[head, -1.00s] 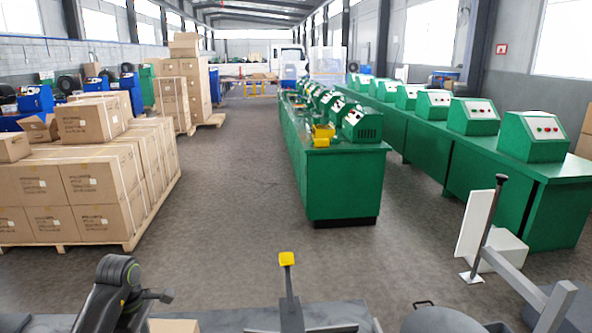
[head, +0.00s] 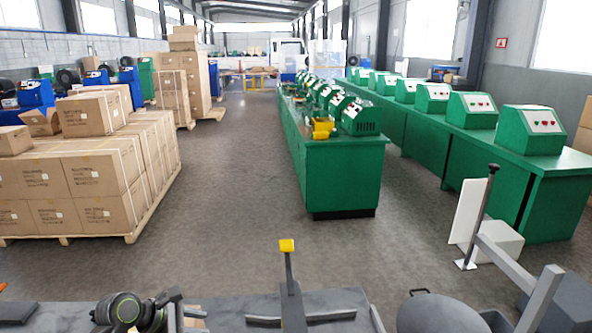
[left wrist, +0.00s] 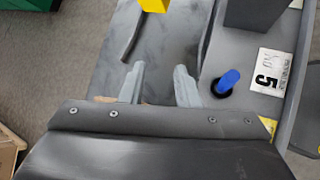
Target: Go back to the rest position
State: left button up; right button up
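My left arm (head: 125,312) shows low at the bottom left of the head view, folded down near the grey deck. Its fingers are hard to make out there. In the left wrist view my left gripper (left wrist: 158,80) has its two pale grey fingers apart, with an empty gap between them, above the dark grey deck. A blue peg-like piece (left wrist: 228,80) stands in a black ring to the right of the fingers, apart from them. My right gripper shows in neither view.
A yellow-topped post (head: 287,246) stands at the front middle. A green bench (head: 343,182) with machines is ahead, with another row to its right. Boxes on a pallet (head: 100,237) are at the left. The floor between (head: 225,190) is clear. A label marked 5 (left wrist: 270,75) lies on the deck.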

pick_arm(q)
notch_tip(320, 180, up, 11)
jog(key=s+d+n+t+h, duration=0.3)
jog(key=n+t+h, duration=0.2)
jog(key=n+t, duration=0.45)
jog(key=s+a+r+n+t+y, duration=0.1)
jog(key=s+a+n+t+y, duration=0.2)
jog(key=a+n+y, duration=0.65)
jog(key=s+a+r+n+t+y, duration=0.1)
jog(key=s+a+n+t+y, duration=0.3)
jog(key=n, duration=1)
jog(key=s+a+f+n+g+y, duration=0.3)
jog(key=s+f+n+g+y, duration=0.1)
jog(key=s+f+n+g, duration=1.1)
jog(key=s+d+f+n+g+h, duration=0.2)
jog(key=s+d+f, duration=0.1)
jog(key=s, duration=0.3)
jog(key=s+d+f+n+g+h, duration=0.2)
jog(key=s+d+f, duration=0.1)
jog(key=s, duration=0.3)
notch_tip(320, 180, down, 24)
jog(key=w+a+g, duration=0.1)
jog(key=a, duration=0.1)
jog(key=s+d+f+g, duration=0.1)
jog(key=s+f, duration=1.4)
jog(key=f, duration=0.1)
jog(key=shift+d, duration=0.35)
